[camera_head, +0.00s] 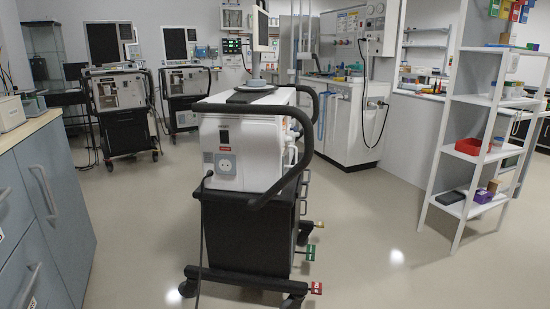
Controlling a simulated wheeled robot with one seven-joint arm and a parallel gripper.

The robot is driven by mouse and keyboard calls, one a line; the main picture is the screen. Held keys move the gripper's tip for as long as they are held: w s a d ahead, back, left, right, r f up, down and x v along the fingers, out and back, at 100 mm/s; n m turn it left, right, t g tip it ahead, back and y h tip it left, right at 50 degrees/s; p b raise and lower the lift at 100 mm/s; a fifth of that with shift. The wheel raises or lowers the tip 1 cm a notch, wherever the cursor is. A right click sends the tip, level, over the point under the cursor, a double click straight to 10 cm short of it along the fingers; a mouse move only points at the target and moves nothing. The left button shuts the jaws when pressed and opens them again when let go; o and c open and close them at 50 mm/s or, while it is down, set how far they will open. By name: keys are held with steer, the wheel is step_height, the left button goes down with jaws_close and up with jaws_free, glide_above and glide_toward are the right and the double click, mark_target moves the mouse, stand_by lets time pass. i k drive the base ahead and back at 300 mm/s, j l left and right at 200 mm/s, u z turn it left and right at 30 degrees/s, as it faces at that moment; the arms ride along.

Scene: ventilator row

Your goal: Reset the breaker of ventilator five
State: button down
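A white ventilator (245,150) on a black wheeled cart (245,235) stands in the middle, its panel side facing me. A black handle rail curves around it. The panel carries a small red label (224,141), a round socket (226,166) and small grey parts beside it, too small to tell which is a breaker or how it is set. A black cable (201,235) hangs from the panel to the floor. I cannot read a number on it. Two more ventilators stand at the back left, one (118,92) nearer and one (187,82) farther. My gripper is not in view.
A grey-blue drawer cabinet (45,195) borders the left. A white shelf rack (480,130) with small boxes stands at the right. A white wall unit (350,125) with hoses is behind.

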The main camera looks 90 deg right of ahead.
mark_target(223, 135)
steer(key=z, duration=2.6)
